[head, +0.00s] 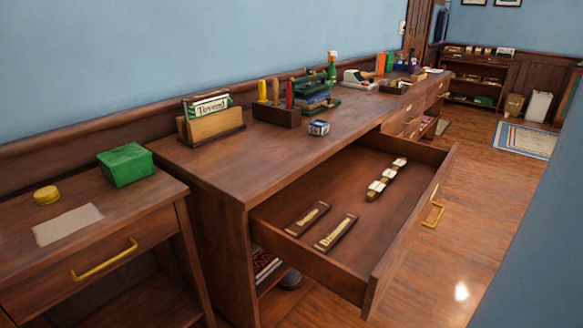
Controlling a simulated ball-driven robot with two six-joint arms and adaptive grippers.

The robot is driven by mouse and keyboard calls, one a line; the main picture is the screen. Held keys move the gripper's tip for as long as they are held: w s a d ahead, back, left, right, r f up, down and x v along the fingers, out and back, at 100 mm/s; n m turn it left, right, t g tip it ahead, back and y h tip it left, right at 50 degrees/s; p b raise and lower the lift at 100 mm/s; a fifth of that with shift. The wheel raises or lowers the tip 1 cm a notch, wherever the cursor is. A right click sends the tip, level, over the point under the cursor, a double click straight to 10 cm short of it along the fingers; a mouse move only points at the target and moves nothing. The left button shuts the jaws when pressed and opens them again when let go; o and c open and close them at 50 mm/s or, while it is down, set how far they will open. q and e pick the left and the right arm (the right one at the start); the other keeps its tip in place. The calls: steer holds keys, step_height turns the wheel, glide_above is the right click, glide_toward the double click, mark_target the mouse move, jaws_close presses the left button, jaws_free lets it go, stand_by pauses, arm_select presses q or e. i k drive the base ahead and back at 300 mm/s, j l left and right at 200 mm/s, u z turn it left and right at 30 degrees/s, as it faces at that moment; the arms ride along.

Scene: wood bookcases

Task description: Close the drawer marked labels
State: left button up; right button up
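A wide wooden drawer (350,213) stands pulled far out of the long wooden counter (225,168). Its front panel (412,232) has a brass handle (433,214) and faces right. Inside lie two dark strips with pale lettered faces (308,218) (336,232) and a row of small white-topped pieces (386,180). No marking on the drawer front is readable from here, so I cannot confirm that it is the one marked labels. Neither of my grippers is in view.
A side table (90,230) with a shut drawer, green box (125,165) and yellow tin (46,195) stands at left. A card holder (210,120), a small blue box (319,128) and tools stand on the counter. Wooden floor (480,200) is clear right of the drawer; a blue surface (540,250) borders it.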

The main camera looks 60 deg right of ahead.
mark_target(360, 268)
steer(key=z, duration=2.75)
